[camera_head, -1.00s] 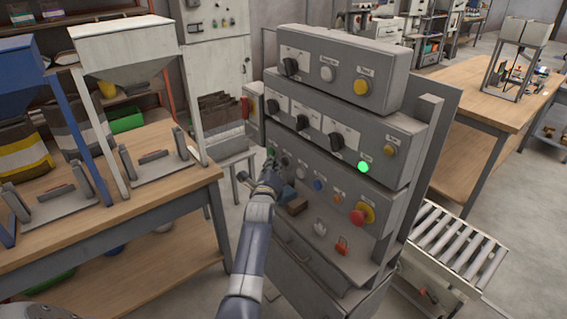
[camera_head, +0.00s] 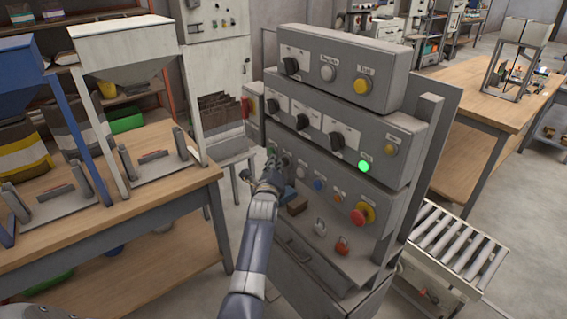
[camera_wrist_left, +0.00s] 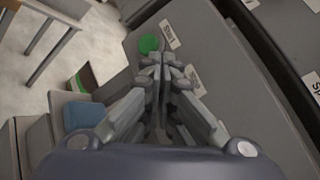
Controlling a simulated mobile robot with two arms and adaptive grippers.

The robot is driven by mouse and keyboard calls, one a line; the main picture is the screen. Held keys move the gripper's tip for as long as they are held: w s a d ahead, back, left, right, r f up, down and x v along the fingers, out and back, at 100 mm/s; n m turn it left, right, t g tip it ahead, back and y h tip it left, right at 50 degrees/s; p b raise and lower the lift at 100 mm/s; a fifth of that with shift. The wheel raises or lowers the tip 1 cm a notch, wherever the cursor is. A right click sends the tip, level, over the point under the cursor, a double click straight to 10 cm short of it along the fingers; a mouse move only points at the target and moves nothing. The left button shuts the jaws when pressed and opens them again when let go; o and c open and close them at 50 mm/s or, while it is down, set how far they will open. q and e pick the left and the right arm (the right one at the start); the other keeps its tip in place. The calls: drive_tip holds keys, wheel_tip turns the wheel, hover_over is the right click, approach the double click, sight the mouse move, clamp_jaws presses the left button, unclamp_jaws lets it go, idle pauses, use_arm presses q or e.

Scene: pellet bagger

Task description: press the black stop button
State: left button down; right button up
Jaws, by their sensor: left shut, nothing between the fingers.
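The grey control panel (camera_head: 340,178) stands in front of me with a row of buttons on its lower face. My left gripper (camera_head: 284,160) is at the left end of that row, fingers shut and empty. A green button (camera_head: 271,152) shows just left of the fingertips. In the left wrist view the shut fingers (camera_wrist_left: 166,62) point at the panel just right of the green button (camera_wrist_left: 149,45). I cannot make out the black stop button; the fingers cover the spot beside the green one. Whether the fingertips touch the panel is unclear. My right gripper is not in view.
Right along the row are a white button (camera_head: 301,172), a blue button (camera_head: 318,184) and a red mushroom button (camera_head: 358,216) on yellow. A lit green lamp (camera_head: 363,167) is above. A wooden bench (camera_head: 110,222) stands left, a roller conveyor (camera_head: 450,245) right.

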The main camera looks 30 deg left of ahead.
use_arm(q)
drive_tip(key=shift+w+d, duration=0.15)
drive_tip(key=shift+w, duration=0.15)
idle(0.4)
drive_tip(key=shift+s, duration=0.1)
drive_tip(key=shift+s+a+p, duration=0.3)
drive_tip(key=shift+s+p, duration=0.15)
drive_tip(key=shift+s, duration=0.2)
drive_tip(key=s+a+p, duration=0.2)
drive_tip(key=s+p, duration=0.2)
drive_tip(key=s, duration=0.1)
drive_tip(key=shift+s+a, duration=0.15)
drive_tip(key=shift+s, duration=0.15)
idle(0.3)
